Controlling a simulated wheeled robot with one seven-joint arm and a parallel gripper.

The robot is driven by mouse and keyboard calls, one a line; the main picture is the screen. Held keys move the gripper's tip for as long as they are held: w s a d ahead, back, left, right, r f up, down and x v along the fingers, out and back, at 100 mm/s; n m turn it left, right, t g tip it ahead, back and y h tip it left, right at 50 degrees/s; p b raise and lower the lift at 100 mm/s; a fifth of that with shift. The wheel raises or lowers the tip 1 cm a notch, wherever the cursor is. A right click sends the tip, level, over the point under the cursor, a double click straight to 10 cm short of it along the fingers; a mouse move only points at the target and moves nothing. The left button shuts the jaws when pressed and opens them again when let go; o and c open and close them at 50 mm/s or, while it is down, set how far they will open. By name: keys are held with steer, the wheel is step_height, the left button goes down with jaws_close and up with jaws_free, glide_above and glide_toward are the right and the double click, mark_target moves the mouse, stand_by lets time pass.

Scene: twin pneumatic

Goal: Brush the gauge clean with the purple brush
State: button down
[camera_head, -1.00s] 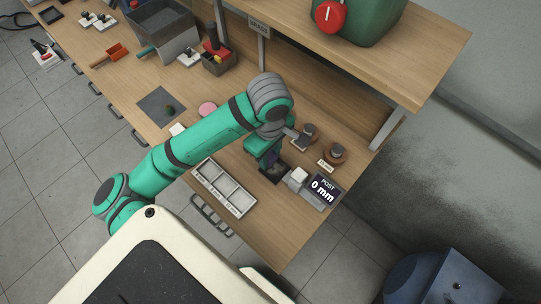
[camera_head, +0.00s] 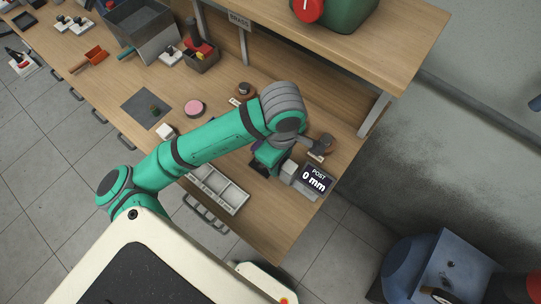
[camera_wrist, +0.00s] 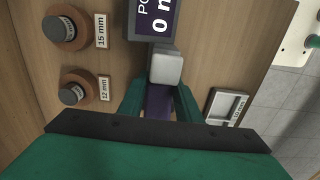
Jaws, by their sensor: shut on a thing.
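The gauge stands near the right end of the bench, with a dark display (camera_head: 316,179) reading "POST 0 mm" and a pale block (camera_head: 290,170) beside it. In the wrist view the display (camera_wrist: 155,18) is at the top, with the pale block (camera_wrist: 166,66) just below. My gripper (camera_wrist: 158,100) is shut on the purple brush (camera_wrist: 158,103), which shows as a purple strip between the green fingers. The brush is close to the block; I cannot tell if they touch. Its bristles are hidden. In the head view my gripper (camera_head: 268,160) is left of the block, mostly covered by my arm.
Grey cylinders on round wooden bases, labelled 15 mm (camera_wrist: 62,28) and 12 mm (camera_wrist: 76,90), stand left of the gauge in the wrist view. A pale compartment tray (camera_head: 220,188) lies at the front edge. A pink disc (camera_head: 195,108) and grey mat (camera_head: 147,108) are further left. A shelf overhangs the back.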

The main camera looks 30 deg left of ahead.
steer(key=shift+s+d, duration=0.1)
steer(key=shift+d, duration=0.1)
steer(key=shift+f, duration=0.1)
steer(key=shift+a+f, duration=0.2)
steer(key=shift+a, duration=1.65)
steer(key=shift+w+a+r, duration=0.1)
steer(key=shift+w+a, duration=0.1)
steer(key=shift+a, duration=1.5)
steer(key=shift+r, duration=0.1)
steer(key=shift+r, duration=2.95)
